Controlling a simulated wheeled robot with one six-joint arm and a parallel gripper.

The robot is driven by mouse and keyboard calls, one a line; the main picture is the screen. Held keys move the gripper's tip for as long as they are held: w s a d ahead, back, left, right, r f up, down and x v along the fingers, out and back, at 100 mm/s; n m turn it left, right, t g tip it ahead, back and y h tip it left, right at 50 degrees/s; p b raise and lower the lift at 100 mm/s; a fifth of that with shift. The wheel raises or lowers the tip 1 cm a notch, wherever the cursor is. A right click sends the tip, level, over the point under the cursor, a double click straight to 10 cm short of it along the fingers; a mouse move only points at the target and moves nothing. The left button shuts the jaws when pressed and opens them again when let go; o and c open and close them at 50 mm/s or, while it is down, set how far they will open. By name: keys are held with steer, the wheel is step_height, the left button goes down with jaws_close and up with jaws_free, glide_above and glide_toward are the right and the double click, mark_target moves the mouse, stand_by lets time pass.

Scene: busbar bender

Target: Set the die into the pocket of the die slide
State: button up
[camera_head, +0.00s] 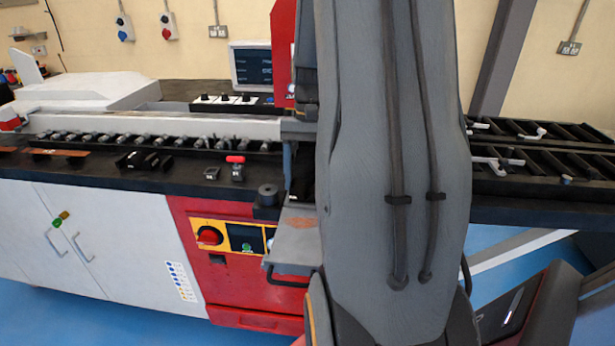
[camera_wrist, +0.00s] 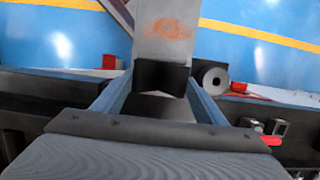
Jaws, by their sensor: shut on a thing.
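In the wrist view, my gripper (camera_wrist: 161,80) is shut on a dark block, which I take to be the die (camera_wrist: 158,106). The grey fingers stand on either side of it. Beyond the block lies a pale grey plate with an orange-brown patch, apparently the die slide (camera_wrist: 150,48). In the head view this plate (camera_head: 296,243) sticks out of the machine front, left of my arm. The block overlaps the plate's near end in the picture, and I cannot tell whether they touch. The pocket is not visible. In the head view my arm hides the gripper and block.
A red-handled clamp (camera_head: 236,168) is on the black bench top (camera_head: 130,180). A black handle (camera_head: 286,279) sits below the plate. Blue floor lies beyond the machine front.

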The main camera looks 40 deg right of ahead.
steer(key=shift+f, duration=0.5)
steer(key=o, duration=2.1)
steer(key=shift+f, duration=0.1)
